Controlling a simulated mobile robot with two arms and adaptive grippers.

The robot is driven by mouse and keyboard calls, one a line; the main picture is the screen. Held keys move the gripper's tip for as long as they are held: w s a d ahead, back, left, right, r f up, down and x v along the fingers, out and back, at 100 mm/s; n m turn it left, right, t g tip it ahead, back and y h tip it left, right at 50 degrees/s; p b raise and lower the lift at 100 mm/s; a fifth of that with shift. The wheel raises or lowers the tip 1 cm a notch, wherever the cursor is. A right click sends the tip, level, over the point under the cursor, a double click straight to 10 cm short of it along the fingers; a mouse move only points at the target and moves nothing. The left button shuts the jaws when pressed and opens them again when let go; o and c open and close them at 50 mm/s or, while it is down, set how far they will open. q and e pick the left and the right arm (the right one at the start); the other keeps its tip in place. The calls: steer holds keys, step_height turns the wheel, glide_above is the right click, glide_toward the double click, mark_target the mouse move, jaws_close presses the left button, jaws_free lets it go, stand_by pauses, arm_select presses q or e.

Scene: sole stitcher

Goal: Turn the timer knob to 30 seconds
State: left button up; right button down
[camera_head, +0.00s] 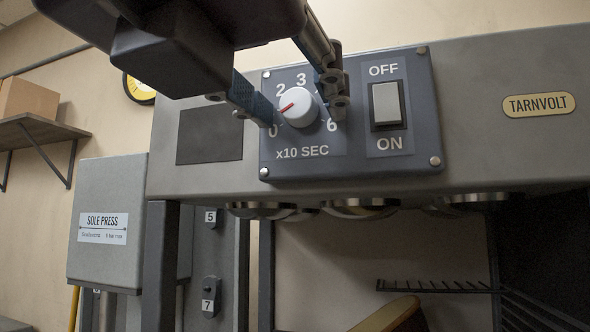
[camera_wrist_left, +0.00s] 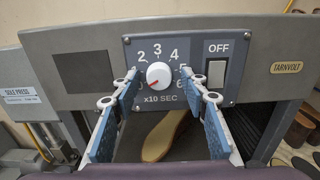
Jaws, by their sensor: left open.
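The white timer knob (camera_head: 298,107) with a red pointer sits on the dark "x10 SEC" panel (camera_head: 350,168). Its pointer aims left and slightly down, on the low side of the dial near 0; the 1 mark is hidden by a finger. The knob also shows in the left wrist view (camera_wrist_left: 159,75), with the pointer down-left. My left gripper (camera_head: 299,106) is open, with one blue-padded finger on each side of the knob. I cannot tell whether the fingers touch it. In the left wrist view the knob lies between the fingertips (camera_wrist_left: 160,78). My right gripper is in neither view.
A rocker switch (camera_head: 386,104) marked OFF and ON is on the same panel, right of the knob. Screws stand out at the panel's corners. Below the machine head is a tan sole (camera_wrist_left: 165,135). A grey "SOLE PRESS" box (camera_head: 105,190) is at the left.

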arm_select(q)
steer(key=shift+s, duration=0.2)
steer(key=shift+a, duration=0.15)
steer(key=c, duration=0.4)
jaws_close()
steer(key=shift+m, duration=0.3)
steer(key=shift+m+b, duration=0.45)
steer(key=shift+m, duration=0.45)
steer(key=m, duration=0.4)
steer(key=shift+r, duration=0.1)
steer(key=m, duration=0.4)
steer(key=shift+a+r, duration=0.1)
steer(key=m, duration=0.3)
steer(key=shift+m, duration=0.4)
steer(key=m+p, duration=0.1)
steer(key=m, duration=0.1)
steer(key=shift+m, duration=0.4)
steer(key=m+p, duration=0.1)
steer(key=m, duration=0.3)
steer(key=shift+m+p, duration=0.55)
steer(key=shift+m, duration=0.85)
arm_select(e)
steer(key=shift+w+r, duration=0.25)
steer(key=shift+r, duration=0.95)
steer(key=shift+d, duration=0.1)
